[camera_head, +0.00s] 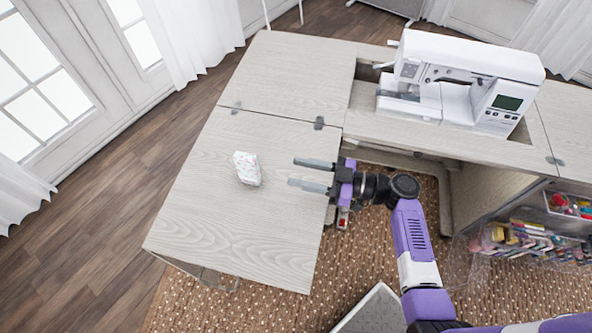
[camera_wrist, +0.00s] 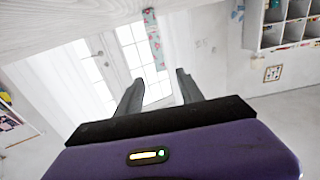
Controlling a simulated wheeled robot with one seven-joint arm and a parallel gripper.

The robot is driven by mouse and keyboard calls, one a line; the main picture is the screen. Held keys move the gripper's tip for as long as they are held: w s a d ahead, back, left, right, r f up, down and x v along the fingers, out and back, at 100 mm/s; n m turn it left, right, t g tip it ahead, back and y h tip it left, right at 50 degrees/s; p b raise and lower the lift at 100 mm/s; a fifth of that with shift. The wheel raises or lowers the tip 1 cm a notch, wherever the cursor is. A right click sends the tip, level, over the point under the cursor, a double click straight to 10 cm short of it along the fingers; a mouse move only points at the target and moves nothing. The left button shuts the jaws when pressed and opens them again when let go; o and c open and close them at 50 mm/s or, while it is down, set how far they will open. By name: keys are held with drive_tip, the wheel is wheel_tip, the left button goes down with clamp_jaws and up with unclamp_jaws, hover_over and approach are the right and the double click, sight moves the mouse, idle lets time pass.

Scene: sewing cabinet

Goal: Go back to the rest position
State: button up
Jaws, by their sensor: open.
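My gripper (camera_head: 293,172) is open and empty in the head view. Its two grey fingers point left, over or just above the right part of the extended table leaf (camera_head: 215,215). A small white block-like item with a coloured pattern (camera_head: 247,168) lies on that leaf, to the left of the fingertips and apart from them. In the wrist view my gripper (camera_wrist: 160,76) shows two spread fingers with nothing between them. A patterned strip (camera_wrist: 153,38) shows beyond the fingers there; I cannot tell whether it is the same item.
A white sewing machine (camera_head: 460,85) sits in the cabinet at the upper right. Open bins with colourful supplies (camera_head: 535,240) stand at the right. A brown dotted rug (camera_head: 250,310) covers the floor below. The leaf is otherwise clear. White curtains (camera_head: 195,35) hang at the upper left.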

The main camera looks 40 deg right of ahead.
idle(0.5)
drive_tip(key=w+d+m+h, duration=0.1)
drive_tip(key=m, duration=0.1)
drive_tip(key=d+f+m+h, duration=0.1)
drive_tip(key=d+h, duration=0.1)
drive_tip(key=w+d+f+m+h, duration=0.1)
drive_tip(key=d+m, duration=0.1)
drive_tip(key=shift+w+f+m, duration=0.1)
drive_tip(key=shift+w+m, duration=0.2)
drive_tip(key=shift+s+d+f+m+h, duration=0.25)
drive_tip(key=shift+d+f+m+h, duration=0.55)
drive_tip(key=shift+m+h, duration=0.3)
drive_tip(key=s+m+h, duration=0.1)
drive_tip(key=s+f+m+g+h, duration=0.1)
drive_tip(key=h, duration=0.1)
drive_tip(key=s+d+f+m+h, duration=0.1)
drive_tip(key=shift+s+f, duration=0.1)
drive_tip(key=shift+s, duration=0.2)
drive_tip(key=s+a+r+n, duration=0.1)
drive_tip(key=s+a+r, duration=0.4)
drive_tip(key=s, duration=0.3)
drive_tip(key=s+a+r+n, duration=0.1)
drive_tip(key=s+a+r, duration=0.4)
drive_tip(key=s+r, duration=0.2)
drive_tip(key=s+a+r+n+t, duration=0.1)
drive_tip(key=s+a+r, duration=0.4)
drive_tip(key=s+r, duration=0.2)
drive_tip(key=shift+s+n, duration=0.3)
drive_tip(key=shift+s, duration=0.95)
